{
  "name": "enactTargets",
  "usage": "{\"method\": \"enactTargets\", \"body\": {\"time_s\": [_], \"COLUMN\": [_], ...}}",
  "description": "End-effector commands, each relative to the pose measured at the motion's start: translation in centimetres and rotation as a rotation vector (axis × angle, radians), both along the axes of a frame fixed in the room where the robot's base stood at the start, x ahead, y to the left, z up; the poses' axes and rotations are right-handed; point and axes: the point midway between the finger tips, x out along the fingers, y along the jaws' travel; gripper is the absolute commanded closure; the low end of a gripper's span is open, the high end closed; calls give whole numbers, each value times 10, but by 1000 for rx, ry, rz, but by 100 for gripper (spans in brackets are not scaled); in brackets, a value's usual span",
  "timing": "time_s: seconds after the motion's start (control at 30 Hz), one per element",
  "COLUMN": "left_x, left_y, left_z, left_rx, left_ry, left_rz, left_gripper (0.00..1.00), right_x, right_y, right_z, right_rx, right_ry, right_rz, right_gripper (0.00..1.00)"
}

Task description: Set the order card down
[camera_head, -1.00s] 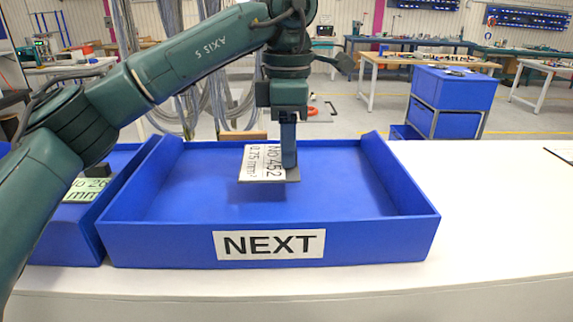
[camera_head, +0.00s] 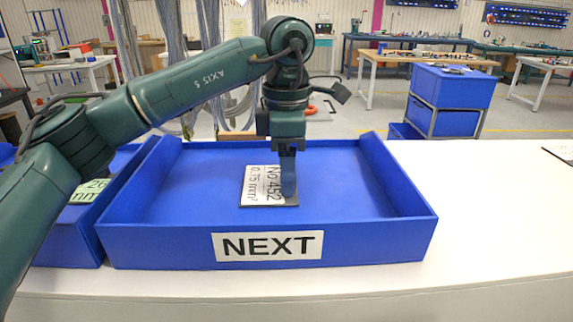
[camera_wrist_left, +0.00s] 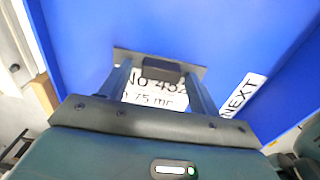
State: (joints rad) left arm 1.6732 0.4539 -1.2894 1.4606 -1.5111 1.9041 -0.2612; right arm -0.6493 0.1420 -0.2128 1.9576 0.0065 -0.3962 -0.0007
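The order card (camera_head: 258,187), a white-faced plate with "No 452" and "0.75 mm²" on it, lies flat on the floor of the blue NEXT tray (camera_head: 160,243). In the left wrist view the card (camera_wrist_left: 150,95) carries a dark block-shaped grip (camera_wrist_left: 163,69). My left gripper (camera_head: 288,190) points down over the card's right part. In the wrist view its fingers (camera_wrist_left: 160,78) stand either side of the grip, with a gap showing on the left, so it looks open. My right gripper is not in view.
Another blue tray with a green-white card (camera_head: 90,190) stands close on the left, partly behind my arm. The white table (camera_head: 500,210) is clear to the right, apart from a card-like thing (camera_head: 564,152) at the picture's edge. The NEXT tray has raised walls.

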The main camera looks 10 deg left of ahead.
Motion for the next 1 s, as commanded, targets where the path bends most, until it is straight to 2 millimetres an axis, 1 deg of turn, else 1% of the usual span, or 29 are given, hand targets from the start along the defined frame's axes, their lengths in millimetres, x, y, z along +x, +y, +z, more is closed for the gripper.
{"method": "enactTargets", "body": {"time_s": [0.2,0.27,0.37,0.47,0.6,0.73,0.8,0.9,1.0], "left_x": [0,0,1,1,0,1,1,1,0], "left_y": [0,0,0,-1,-1,0,0,0,0], "left_z": [1,5,13,31,63,93,104,115,121], "left_rx": [0,0,-1,-2,-1,1,1,2,1], "left_ry": [0,-1,-3,-4,-3,-5,-4,-2,-1], "left_rz": [0,0,1,1,0,2,2,0,0], "left_gripper": [38,38,38,38,38,38,38,38,38], "right_x": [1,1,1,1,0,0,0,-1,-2], "right_y": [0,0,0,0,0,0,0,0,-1], "right_z": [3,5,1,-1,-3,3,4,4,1], "right_rx": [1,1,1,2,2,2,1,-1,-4], "right_ry": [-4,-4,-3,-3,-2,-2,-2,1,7], "right_rz": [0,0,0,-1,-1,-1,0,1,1], "right_gripper": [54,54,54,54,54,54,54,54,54]}}
